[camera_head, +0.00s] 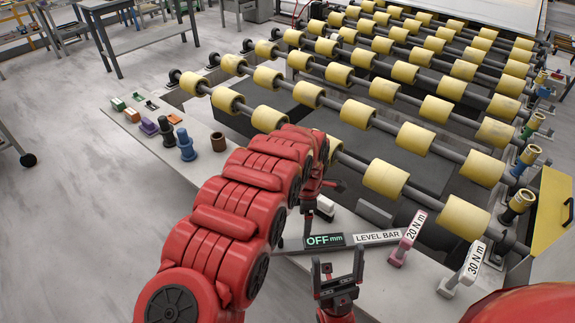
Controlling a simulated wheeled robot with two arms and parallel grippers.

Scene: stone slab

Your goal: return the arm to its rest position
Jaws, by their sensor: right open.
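My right gripper (338,259) is at the bottom centre, fingers spread and pointing up in the picture, with nothing between them. It is over the front of the light work surface (224,182), just below the OFF mm display. My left arm (232,215) is red and segmented and crosses the middle from the bottom left. My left gripper (325,188) is at the far end of that arm, largely hidden by it.
A LEVEL BAR (377,237) with its OFF mm display (324,240) lies beyond the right gripper. A pink 20 N m tool (405,243) and a white 30 N m tool (463,270) are to its right. Yellow rollers (385,178) fill the back. Small parts (186,146) sit left.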

